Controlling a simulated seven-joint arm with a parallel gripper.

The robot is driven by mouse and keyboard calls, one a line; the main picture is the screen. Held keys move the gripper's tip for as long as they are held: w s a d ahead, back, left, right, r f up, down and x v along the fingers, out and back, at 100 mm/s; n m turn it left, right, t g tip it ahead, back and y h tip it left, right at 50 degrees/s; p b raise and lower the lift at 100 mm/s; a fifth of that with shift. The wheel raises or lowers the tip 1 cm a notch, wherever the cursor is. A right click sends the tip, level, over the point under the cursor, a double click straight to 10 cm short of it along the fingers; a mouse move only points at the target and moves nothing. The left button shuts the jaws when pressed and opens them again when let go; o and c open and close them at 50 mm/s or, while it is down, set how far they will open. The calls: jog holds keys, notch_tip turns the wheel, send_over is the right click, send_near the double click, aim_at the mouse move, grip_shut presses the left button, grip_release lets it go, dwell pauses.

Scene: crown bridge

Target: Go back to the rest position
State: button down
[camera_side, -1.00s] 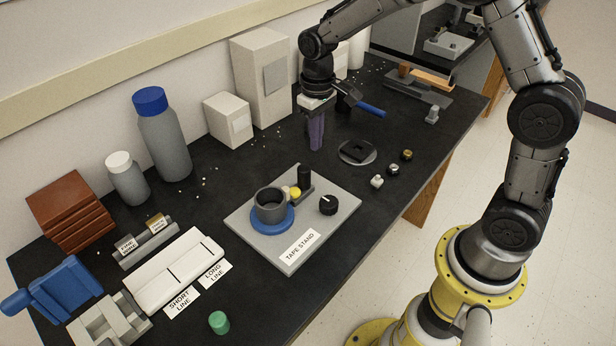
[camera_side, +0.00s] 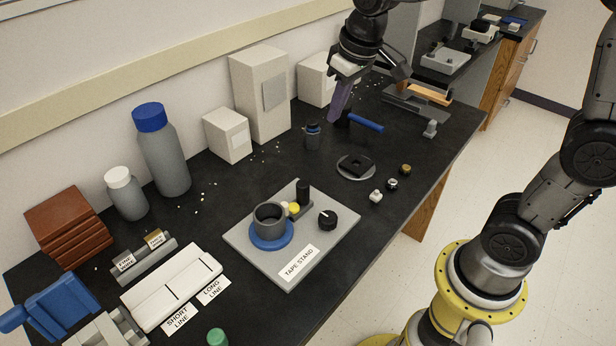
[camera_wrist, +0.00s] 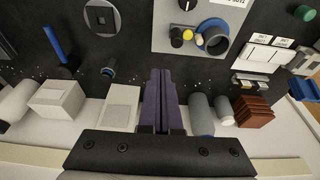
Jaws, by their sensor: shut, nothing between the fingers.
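My gripper (camera_side: 336,118) has purple fingers and is over the back part of the black bench in the side view, near a blue-handled tool (camera_side: 365,124) and a small dark jar (camera_side: 312,137). Its fingers are together and empty. In the wrist view my gripper (camera_wrist: 159,75) points out over the bench with its two purple fingers side by side. Whether the fingertips touch the bench cannot be told.
The grey tape stand (camera_side: 330,231) holds a grey cup on a blue ring. White boxes (camera_side: 262,95) and bottles (camera_side: 163,150) stand along the wall. A round plate (camera_side: 356,166) and small knobs (camera_side: 391,184) lie at the right. Bare bench shows between them.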

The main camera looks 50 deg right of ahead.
jog(key=s+r+t, duration=0.1)
jog(key=s+r, duration=0.1)
jog(key=s, duration=0.5)
jog(key=s+r+t, duration=0.2)
jog(key=s+r, duration=0.1)
jog(key=s, duration=0.3)
jog(key=s+f, duration=0.4)
jog(key=s, duration=0.2)
jog(key=shift+s+f, duration=0.3)
jog(key=shift+f, duration=0.1)
